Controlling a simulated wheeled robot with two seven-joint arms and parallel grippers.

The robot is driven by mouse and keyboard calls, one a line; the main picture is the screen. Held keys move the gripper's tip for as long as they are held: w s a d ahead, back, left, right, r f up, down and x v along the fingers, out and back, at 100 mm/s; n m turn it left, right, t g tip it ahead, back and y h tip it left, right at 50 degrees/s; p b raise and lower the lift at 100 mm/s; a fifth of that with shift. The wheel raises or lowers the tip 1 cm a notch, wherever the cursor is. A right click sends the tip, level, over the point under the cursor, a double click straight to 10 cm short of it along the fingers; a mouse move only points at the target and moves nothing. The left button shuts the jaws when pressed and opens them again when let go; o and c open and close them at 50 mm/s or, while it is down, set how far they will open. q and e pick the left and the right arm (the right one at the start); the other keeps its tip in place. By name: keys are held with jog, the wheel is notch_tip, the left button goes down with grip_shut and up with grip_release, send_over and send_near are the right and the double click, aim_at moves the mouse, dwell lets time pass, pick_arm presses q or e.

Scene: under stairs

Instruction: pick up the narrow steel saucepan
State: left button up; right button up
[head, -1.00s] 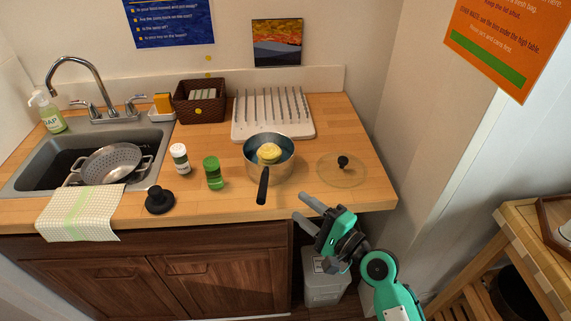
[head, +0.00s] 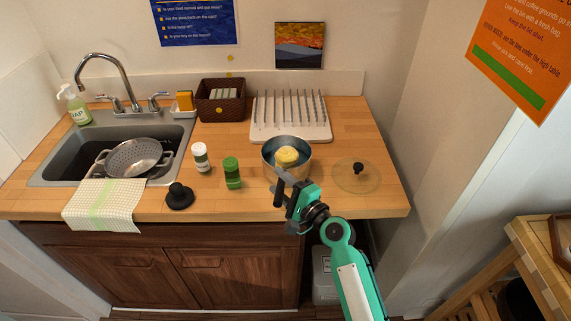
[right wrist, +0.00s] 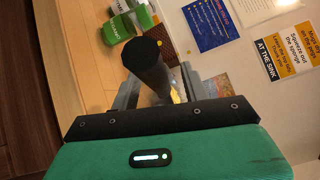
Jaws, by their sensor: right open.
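The narrow steel saucepan (head: 269,149) stands on the wooden counter, with a yellow lump (head: 287,156) inside. Its dark handle is mostly hidden behind my gripper in the head view. My right gripper (head: 282,183) is open at the saucepan's near side, over the counter's front part. In the right wrist view, the black handle (right wrist: 147,62) points towards the camera and lies between the open fingers of my right gripper (right wrist: 170,92). I cannot tell whether a finger touches it. My left gripper is not in view.
A glass lid (head: 350,180) lies to the right of the pan. A green-capped jar (head: 232,173), a white-capped jar (head: 201,158) and a black knobbed object (head: 179,197) stand to the left. A white dish rack (head: 262,128) is behind. The sink holds a colander (head: 135,157).

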jog(key=shift+c, duration=0.5)
grip_shut()
dwell(0.9)
jog(key=shift+r, duration=0.1)
